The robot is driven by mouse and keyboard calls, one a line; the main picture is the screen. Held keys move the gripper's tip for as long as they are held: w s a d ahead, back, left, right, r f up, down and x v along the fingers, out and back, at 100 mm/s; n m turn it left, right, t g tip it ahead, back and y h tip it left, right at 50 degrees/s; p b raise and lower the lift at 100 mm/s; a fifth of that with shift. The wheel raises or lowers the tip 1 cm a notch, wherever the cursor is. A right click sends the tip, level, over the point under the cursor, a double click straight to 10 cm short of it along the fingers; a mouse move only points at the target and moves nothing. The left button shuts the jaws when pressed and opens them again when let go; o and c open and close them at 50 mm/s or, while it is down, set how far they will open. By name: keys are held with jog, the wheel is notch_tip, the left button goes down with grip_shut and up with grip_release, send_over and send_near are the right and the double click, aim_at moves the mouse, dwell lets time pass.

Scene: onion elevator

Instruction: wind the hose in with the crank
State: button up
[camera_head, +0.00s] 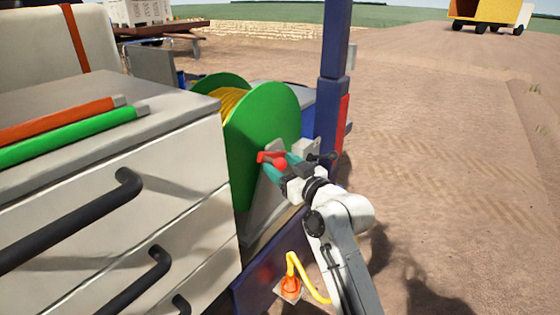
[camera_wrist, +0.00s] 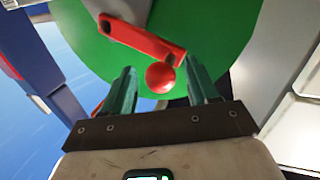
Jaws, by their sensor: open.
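The green hose reel (camera_head: 262,130) stands beyond the drawer cabinet with yellow hose (camera_head: 230,98) wound on it. Its red crank (camera_head: 269,156) with a round red knob (camera_head: 281,164) is on the near face. In the wrist view the crank arm (camera_wrist: 140,37) slants from upper left to the middle, and the knob (camera_wrist: 160,76) lies between and just ahead of the fingertips. My gripper (camera_wrist: 159,80) is open, with one green finger on each side of the knob; no contact shows. A free length of hose (camera_head: 296,268) hangs low with an orange end piece (camera_head: 289,289).
A white drawer cabinet (camera_head: 110,185) with black handles is at left, an orange and a green bar (camera_head: 75,136) on its top. A blue post (camera_head: 333,90) rises just behind my gripper. Open dirt ground (camera_head: 440,130) lies to the right.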

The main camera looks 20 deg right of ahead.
jog(key=shift+w+a, duration=0.2)
jog(key=shift+w, duration=0.35)
jog(key=shift+c, duration=0.3)
grip_shut()
